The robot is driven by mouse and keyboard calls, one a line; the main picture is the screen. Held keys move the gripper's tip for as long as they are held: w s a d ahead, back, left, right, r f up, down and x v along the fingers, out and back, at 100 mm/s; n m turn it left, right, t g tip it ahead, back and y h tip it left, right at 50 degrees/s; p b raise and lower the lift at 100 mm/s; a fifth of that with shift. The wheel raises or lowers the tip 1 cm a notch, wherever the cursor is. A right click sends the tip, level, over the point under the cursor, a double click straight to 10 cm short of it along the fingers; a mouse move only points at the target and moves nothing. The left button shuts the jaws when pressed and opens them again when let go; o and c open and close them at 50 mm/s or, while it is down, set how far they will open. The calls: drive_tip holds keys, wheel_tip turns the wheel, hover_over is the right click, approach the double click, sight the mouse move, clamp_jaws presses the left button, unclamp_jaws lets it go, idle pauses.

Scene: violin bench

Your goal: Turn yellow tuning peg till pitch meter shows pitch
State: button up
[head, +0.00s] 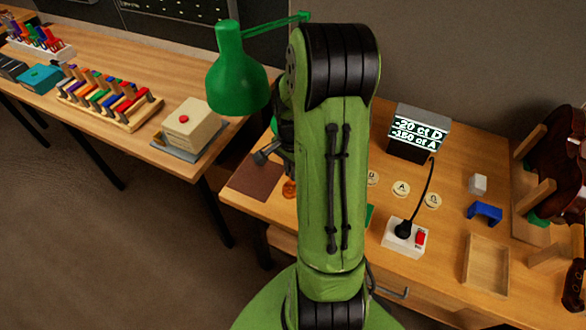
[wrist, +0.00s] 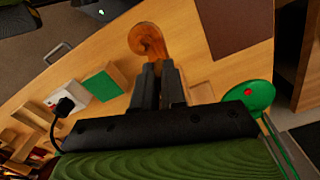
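The pitch meter (head: 418,131) stands at the back of the right bench, and its screen reads "-20 ct D" and "-150 ct A". In the wrist view a brown violin scroll (wrist: 147,42) lies just beyond the tips of my gripper (wrist: 158,72). A small part of what looks like the same scroll (head: 289,188) shows left of my arm in the head view. The two dark fingers are close together with a narrow gap. I cannot tell whether anything is between them. The yellow tuning peg is not visible in either view.
A green lamp (head: 238,80) rises left of my arm. A brown mat (head: 256,178) lies on the bench. A white socket box (head: 404,238) with a red switch, round labelled discs, a blue bracket (head: 485,212) and a wooden tray (head: 486,264) are to the right.

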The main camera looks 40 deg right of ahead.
clamp_jaws()
drive_tip(key=shift+n, duration=0.7)
drive_tip(key=o, duration=0.6)
unclamp_jaws()
wheel_tip(320, 180, up, 16)
drive_tip(key=shift+f+p, duration=0.1)
drive_tip(key=shift+p, duration=0.5)
